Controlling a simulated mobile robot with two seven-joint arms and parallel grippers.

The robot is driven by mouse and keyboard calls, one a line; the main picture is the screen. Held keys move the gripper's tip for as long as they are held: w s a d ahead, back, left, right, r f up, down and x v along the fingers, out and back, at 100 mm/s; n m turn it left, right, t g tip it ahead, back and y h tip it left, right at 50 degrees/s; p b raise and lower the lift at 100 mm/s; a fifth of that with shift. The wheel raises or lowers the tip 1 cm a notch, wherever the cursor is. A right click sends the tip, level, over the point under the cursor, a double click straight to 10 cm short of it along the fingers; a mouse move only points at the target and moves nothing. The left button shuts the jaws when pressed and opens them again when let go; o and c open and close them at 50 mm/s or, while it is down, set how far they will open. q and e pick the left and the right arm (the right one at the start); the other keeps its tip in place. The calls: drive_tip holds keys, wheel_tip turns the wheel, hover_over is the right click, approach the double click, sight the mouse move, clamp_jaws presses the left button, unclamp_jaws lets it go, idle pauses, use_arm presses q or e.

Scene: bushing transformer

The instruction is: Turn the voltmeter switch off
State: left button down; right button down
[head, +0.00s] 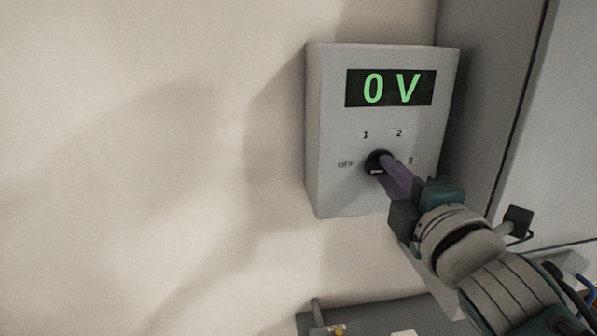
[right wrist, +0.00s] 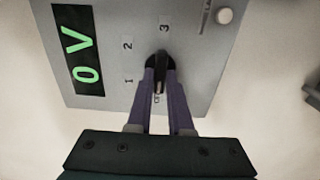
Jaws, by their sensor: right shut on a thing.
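The voltmeter (head: 328,130) is a grey box on the wall with a lit green display (head: 391,88) reading "0 V". Its black rotary switch (head: 374,165) sits below the display, among the marks OFF, 1, 2 and 3. My right gripper (head: 384,163) reaches in from the lower right, its purple fingers at the knob. In the right wrist view the two fingers (right wrist: 160,82) are on either side of the knob's black handle (right wrist: 160,72), shut on it. The handle points towards the OFF mark there, which the fingers partly hide. My left gripper is not in view.
A grey cabinet (head: 500,110) stands close to the right of the voltmeter. A grey surface (head: 385,318) with small fittings lies below. In the right wrist view a round white knob (right wrist: 225,16) shows near the box's edge. The wall to the left is clear.

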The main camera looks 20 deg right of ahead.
idle(0.4)
drive_tip(key=c, duration=0.8)
unclamp_jaws()
drive_tip(key=b+v, duration=0.2)
drive_tip(key=v, duration=0.8)
